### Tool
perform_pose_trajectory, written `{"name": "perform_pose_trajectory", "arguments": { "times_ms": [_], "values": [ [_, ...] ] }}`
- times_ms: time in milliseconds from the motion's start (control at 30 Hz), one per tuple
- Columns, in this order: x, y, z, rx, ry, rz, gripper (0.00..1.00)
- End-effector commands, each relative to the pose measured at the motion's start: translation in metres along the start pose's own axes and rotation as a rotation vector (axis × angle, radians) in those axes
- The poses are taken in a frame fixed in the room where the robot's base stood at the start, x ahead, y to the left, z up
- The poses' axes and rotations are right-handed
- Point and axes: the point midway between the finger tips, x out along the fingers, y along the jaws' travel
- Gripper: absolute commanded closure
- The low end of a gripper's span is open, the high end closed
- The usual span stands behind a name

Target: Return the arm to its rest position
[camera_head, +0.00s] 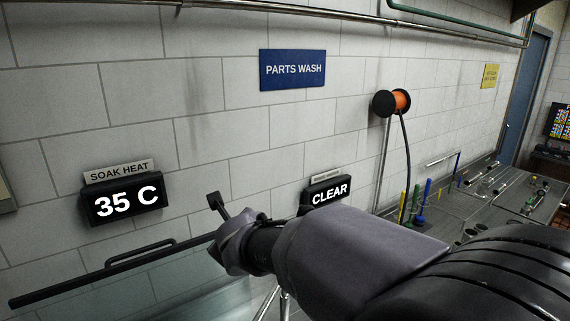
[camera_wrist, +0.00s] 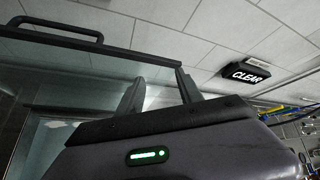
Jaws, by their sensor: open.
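My arm reaches in from the lower right of the head view toward the wall. My gripper (camera_head: 220,206) is at its far end, near the dark rail of a glass panel. In the wrist view my gripper (camera_wrist: 160,84) shows two dark fingers standing apart with nothing between them. The rail (camera_wrist: 90,45) and its handle lie beyond the fingers. I cannot tell whether the fingers touch the rail.
The glass panel's rail (camera_head: 60,288) carries a handle (camera_head: 140,254) at lower left. A "35 C" display (camera_head: 125,202) and a "CLEAR" display (camera_head: 330,194) hang on the wall. A tool-covered bench (camera_head: 450,212) stands right, beside an orange reel (camera_head: 401,101).

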Motion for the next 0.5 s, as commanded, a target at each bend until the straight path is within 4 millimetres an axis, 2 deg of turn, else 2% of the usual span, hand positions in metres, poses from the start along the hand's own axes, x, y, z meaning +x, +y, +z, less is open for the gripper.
{"name": "perform_pose_trajectory", "arguments": {
  "times_ms": [33, 67, 100, 167, 200, 267, 300, 400, 500],
  "values": [
    [-0.006, 0.009, -0.040, -0.173, -0.061, 0.009, 0.57],
    [-0.020, 0.014, -0.057, -0.315, -0.096, 0.024, 0.57],
    [-0.039, 0.025, -0.086, -0.509, -0.128, 0.048, 0.57],
    [-0.066, 0.051, -0.138, -0.797, -0.148, 0.096, 0.57],
    [-0.081, 0.069, -0.172, -0.961, -0.144, 0.134, 0.57],
    [-0.101, 0.095, -0.225, -1.175, -0.123, 0.198, 0.57],
    [-0.112, 0.112, -0.259, -1.296, -0.103, 0.244, 0.57],
    [-0.134, 0.146, -0.333, -1.528, -0.045, 0.361, 0.57],
    [-0.150, 0.167, -0.384, -1.666, 0.003, 0.460, 0.57]
  ]
}}
